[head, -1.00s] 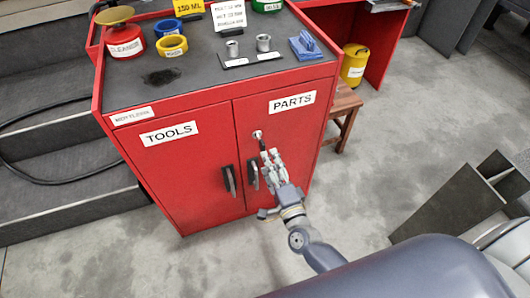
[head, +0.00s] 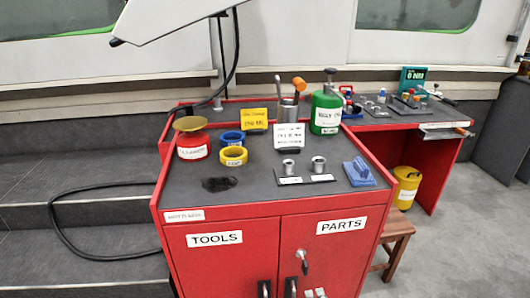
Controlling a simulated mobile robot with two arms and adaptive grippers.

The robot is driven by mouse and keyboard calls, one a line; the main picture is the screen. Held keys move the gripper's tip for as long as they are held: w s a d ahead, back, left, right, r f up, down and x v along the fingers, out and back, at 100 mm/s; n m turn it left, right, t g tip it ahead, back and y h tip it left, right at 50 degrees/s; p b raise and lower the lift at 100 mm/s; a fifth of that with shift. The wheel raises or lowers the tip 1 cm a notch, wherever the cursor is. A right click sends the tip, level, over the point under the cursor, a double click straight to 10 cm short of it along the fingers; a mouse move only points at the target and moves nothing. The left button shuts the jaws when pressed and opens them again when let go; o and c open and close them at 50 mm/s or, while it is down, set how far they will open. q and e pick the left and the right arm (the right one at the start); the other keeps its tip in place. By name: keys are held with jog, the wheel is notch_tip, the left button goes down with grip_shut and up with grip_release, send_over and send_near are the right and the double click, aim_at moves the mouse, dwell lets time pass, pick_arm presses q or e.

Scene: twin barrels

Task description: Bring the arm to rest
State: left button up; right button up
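Only the grey fingertips of my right gripper (head: 315,293) show, at the bottom edge of the head view. They are in front of the PARTS door (head: 335,255) of the red cabinet, just below its key lock (head: 302,256). The rest of that gripper and its arm are cut off, so its opening and any contact with the door cannot be judged. My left gripper is not in view.
A wooden stool (head: 396,232) and yellow can (head: 405,187) stand right. Steps lie left.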

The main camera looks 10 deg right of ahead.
jog(key=s+a+f+n+g+y, duration=0.1)
jog(key=s+f+n+g, duration=0.6)
jog(key=f, duration=0.5)
jog(key=s+a+f+n+g+y, duration=0.1)
jog(key=s+f+n+g, duration=0.3)
jog(key=s+f+n, duration=0.6)
jog(key=s+d+f+n+g+h, duration=0.2)
jog(key=s+d+f+g+h, duration=0.15)
jog(key=s+d+f, duration=0.2)
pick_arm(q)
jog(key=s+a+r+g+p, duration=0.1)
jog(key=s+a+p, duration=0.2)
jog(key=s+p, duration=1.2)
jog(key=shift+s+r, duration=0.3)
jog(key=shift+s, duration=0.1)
pick_arm(e)
jog(key=s+d+g, duration=0.2)
jog(key=s+d, duration=0.1)
jog(key=s, duration=1.3)
jog(key=shift+s+r, duration=0.2)
jog(key=shift+s, duration=0.05)
jog(key=shift+y, duration=0.25)
